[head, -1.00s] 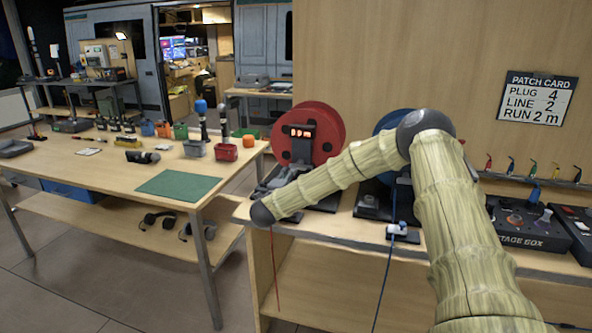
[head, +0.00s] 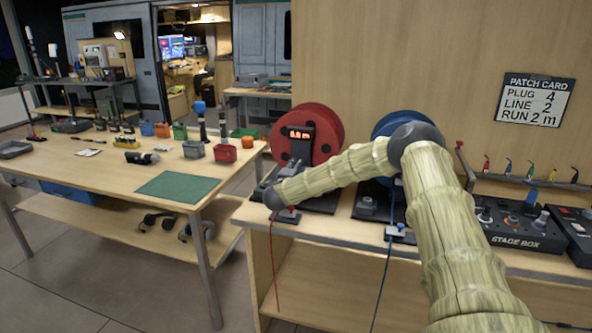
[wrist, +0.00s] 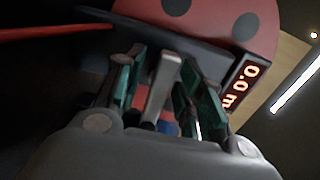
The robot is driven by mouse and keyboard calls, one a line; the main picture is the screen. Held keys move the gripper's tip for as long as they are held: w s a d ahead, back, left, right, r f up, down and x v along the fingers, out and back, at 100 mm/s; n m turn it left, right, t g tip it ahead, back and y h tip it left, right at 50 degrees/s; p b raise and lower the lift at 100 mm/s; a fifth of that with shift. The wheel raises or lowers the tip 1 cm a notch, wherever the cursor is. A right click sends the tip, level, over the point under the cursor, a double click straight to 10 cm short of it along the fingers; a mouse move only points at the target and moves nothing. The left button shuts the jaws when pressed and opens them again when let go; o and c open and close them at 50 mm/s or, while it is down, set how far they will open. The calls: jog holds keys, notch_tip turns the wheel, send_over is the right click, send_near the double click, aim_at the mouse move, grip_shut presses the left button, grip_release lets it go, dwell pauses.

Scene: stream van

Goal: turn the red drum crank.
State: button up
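The red drum (head: 318,130) stands upright on its dark base at the left end of the bench, and its display (head: 298,134) is lit. In the wrist view the drum (wrist: 205,18) is at the top, and the display (wrist: 240,84) reads 0.0 m. My gripper (wrist: 165,85) is open close to the drum, with its green-padded fingers apart. A pale grey bar (wrist: 163,88) shows between the fingers; I cannot tell if it is the crank or if they touch it. In the head view my arm hides the gripper and the crank.
A blue drum (head: 395,122) stands to the right, partly behind my arm. A stage box (head: 515,232) is further right. A red cable (head: 273,265) and a blue cable (head: 383,285) hang over the bench front. A table with a green mat (head: 178,187) is at left.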

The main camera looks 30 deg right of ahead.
grip_shut()
jog(key=shift+n, duration=0.3)
